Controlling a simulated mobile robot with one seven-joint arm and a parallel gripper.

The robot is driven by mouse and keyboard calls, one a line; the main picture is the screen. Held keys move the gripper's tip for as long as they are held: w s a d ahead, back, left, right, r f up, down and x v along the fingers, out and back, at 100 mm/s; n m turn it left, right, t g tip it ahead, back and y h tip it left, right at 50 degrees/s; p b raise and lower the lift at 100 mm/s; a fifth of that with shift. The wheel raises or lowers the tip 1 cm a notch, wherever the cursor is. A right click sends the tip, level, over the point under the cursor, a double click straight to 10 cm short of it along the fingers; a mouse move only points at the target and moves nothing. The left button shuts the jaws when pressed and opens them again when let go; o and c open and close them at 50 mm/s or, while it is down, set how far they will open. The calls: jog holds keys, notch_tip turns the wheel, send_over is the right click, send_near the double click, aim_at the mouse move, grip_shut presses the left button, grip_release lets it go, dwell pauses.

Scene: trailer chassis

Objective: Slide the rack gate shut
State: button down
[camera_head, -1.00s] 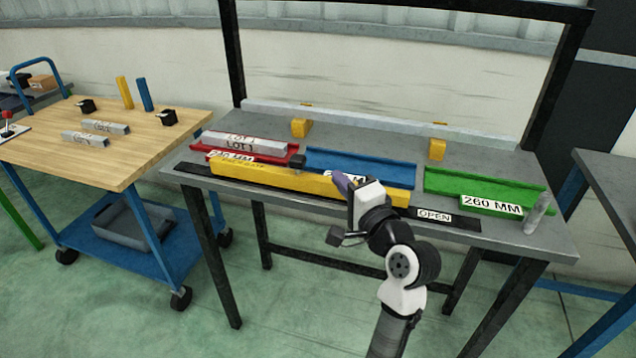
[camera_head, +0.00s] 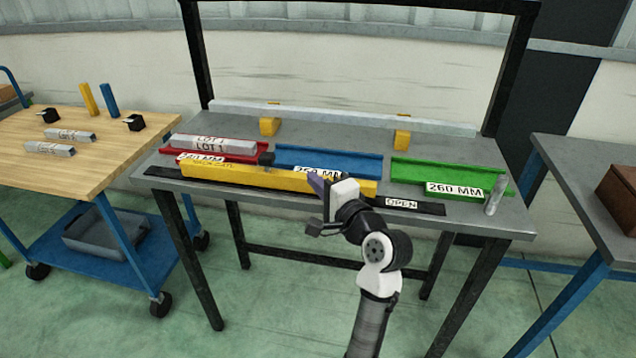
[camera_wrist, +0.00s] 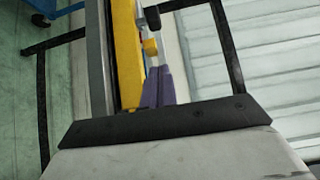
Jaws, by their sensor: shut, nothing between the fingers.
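The rack gate (camera_head: 225,175) is a long yellow bar on a black track along the front of the grey bench. It stands in front of the red and blue trays; the green tray's front is clear of it. A dark knob (camera_head: 266,159) stands up from it. An OPEN label (camera_head: 401,203) lies on the track just beyond its right end. My gripper (camera_head: 316,182) is shut and empty at the gate's right half, right of the knob. In the wrist view its purple fingers (camera_wrist: 158,85) are together beside the yellow gate (camera_wrist: 127,60); contact is unclear. The knob (camera_wrist: 153,17) is ahead.
The red tray (camera_head: 232,154) holds grey bars marked LOT 1. The blue tray (camera_head: 328,161) and green tray (camera_head: 430,172) look empty. A clear upright cylinder (camera_head: 496,195) stands at the bench's right end. A wooden cart (camera_head: 90,165) is left, another table (camera_head: 590,165) right.

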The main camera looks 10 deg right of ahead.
aim_at(275, 158)
jog(key=p+x, duration=0.1)
jog(key=x, duration=0.5)
jog(key=shift+r, duration=0.1)
jog(key=a, duration=0.1)
jog(key=w+a+p, duration=0.1)
jog(key=a, duration=0.1)
jog(key=shift+a, duration=0.1)
jog(key=shift+w+a+p, duration=0.2)
jog(key=shift+a+p, duration=0.1)
jog(key=shift+a, duration=0.1)
